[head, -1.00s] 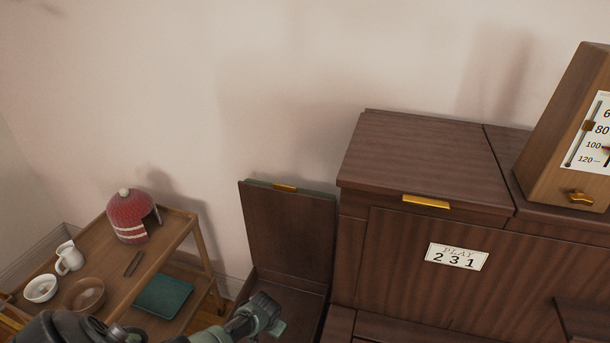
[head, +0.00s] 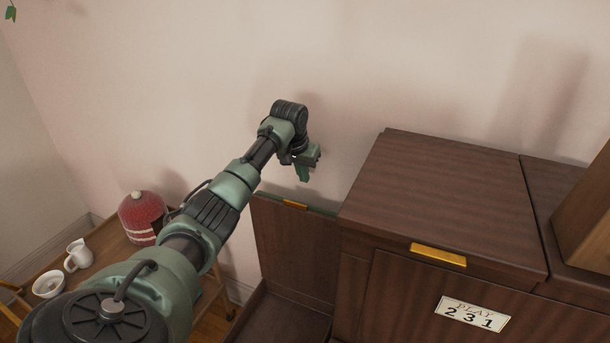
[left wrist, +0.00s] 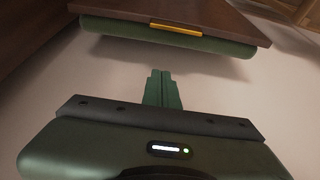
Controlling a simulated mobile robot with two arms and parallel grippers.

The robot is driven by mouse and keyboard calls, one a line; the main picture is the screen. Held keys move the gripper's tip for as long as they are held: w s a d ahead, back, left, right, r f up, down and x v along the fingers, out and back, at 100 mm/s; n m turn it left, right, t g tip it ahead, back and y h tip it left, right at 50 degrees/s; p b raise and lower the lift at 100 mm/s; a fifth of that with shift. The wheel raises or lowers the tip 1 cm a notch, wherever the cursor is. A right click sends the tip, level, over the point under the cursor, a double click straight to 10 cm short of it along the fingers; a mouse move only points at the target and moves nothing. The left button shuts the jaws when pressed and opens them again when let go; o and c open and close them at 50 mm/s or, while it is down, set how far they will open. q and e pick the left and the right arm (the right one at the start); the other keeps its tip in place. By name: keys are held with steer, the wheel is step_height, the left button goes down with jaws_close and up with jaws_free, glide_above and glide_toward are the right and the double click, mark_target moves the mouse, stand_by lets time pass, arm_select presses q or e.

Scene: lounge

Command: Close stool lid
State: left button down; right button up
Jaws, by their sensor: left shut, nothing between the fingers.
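The stool lid (head: 292,245) is a dark brown wooden panel standing upright, open, left of the big wooden cabinet. Its top edge has a gold tab (head: 295,204) and a green padded side facing the wall. The stool's open box (head: 275,318) shows below it, cut off by the frame's bottom edge. My left gripper (head: 303,175) is shut and empty, above the lid's top edge near the wall. In the left wrist view the shut fingers (left wrist: 161,88) point toward the lid (left wrist: 215,22), apart from it, with the gold tab (left wrist: 176,29) beyond them. My right gripper is not in view.
The tall wooden cabinet (head: 400,300) with a gold handle stands right beside the stool. A wooden cart (head: 107,245) at the left holds a red domed object (head: 141,213), a white jug (head: 78,255) and a white bowl (head: 48,285). The pale wall is close behind.

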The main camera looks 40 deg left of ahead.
arm_select(q)
glide_above(304, 201)
step_height(304, 201, down, 5)
steer(key=shift+f+p, duration=0.6)
steer(key=shift+p, duration=0.45)
steer(key=shift+s+d+p, duration=0.15)
steer(key=shift+s+p, duration=0.4)
steer(key=shift+s, duration=0.2)
steer(key=shift+s+d+f+p, duration=0.1)
steer(key=shift+s+d+p, duration=0.1)
steer(key=shift+s+p, duration=0.3)
steer(key=shift+s, duration=0.1)
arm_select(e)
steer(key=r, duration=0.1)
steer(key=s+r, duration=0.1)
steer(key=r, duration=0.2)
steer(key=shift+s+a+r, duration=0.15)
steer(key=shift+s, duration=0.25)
arm_select(q)
steer(key=shift+f, duration=0.1)
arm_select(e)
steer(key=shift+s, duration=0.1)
